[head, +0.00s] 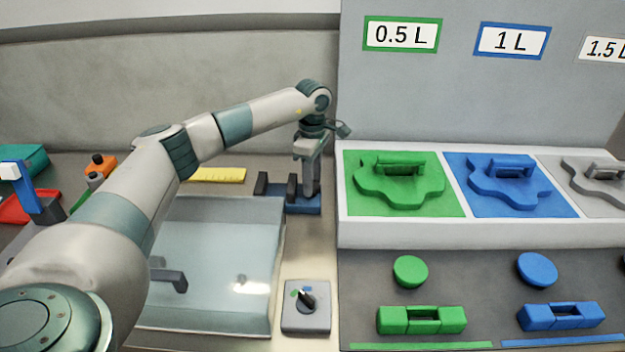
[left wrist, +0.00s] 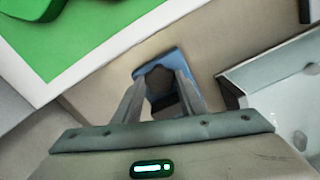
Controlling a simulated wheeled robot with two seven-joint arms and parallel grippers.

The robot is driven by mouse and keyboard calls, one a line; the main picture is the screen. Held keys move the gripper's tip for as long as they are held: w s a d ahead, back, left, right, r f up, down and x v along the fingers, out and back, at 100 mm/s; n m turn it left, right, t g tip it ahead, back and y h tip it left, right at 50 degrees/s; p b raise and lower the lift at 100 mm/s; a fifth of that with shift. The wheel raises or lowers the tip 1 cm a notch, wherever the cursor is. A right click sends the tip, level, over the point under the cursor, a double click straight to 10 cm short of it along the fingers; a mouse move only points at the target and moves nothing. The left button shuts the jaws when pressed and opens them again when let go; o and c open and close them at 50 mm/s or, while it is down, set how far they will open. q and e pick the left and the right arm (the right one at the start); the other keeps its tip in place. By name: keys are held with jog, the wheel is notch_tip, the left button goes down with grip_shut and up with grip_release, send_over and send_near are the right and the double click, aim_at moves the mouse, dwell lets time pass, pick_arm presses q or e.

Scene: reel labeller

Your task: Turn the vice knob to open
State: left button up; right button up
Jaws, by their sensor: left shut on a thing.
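The vice (head: 302,206) has a blue base and dark upright jaws, and stands beyond the clear-covered bin. A gap shows between its jaws. My left gripper (head: 309,193) points down at the vice's right end. In the left wrist view my left gripper (left wrist: 162,108) has its two fingers on either side of the dark vice knob (left wrist: 159,80), shut on it, with the blue base (left wrist: 177,60) below. In the head view the fingers hide the knob. My right gripper is in neither view.
A clear-covered bin (head: 225,240) with a dark handle lies before the vice. A grey switch box (head: 306,319) stands nearer. A raised white-edged panel (head: 400,233) with green, blue and grey shaped lids is close on the right. A yellow strip (head: 217,175) lies behind.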

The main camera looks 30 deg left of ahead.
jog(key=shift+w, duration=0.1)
pick_arm(q)
jog(key=shift+n, duration=0.6)
jog(key=n+b, duration=0.1)
jog(key=n, duration=0.6)
jog(key=shift+n, duration=0.3)
jog(key=n, duration=0.4)
jog(key=shift+w+a, duration=0.1)
jog(key=shift+n, duration=0.9)
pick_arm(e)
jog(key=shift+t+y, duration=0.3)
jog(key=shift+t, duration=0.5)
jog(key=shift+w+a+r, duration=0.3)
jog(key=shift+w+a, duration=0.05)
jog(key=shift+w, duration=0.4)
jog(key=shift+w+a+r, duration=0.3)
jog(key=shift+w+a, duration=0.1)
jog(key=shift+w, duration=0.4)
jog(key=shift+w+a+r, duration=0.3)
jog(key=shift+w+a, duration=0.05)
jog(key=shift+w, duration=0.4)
pick_arm(q)
jog(key=shift+f, duration=0.25)
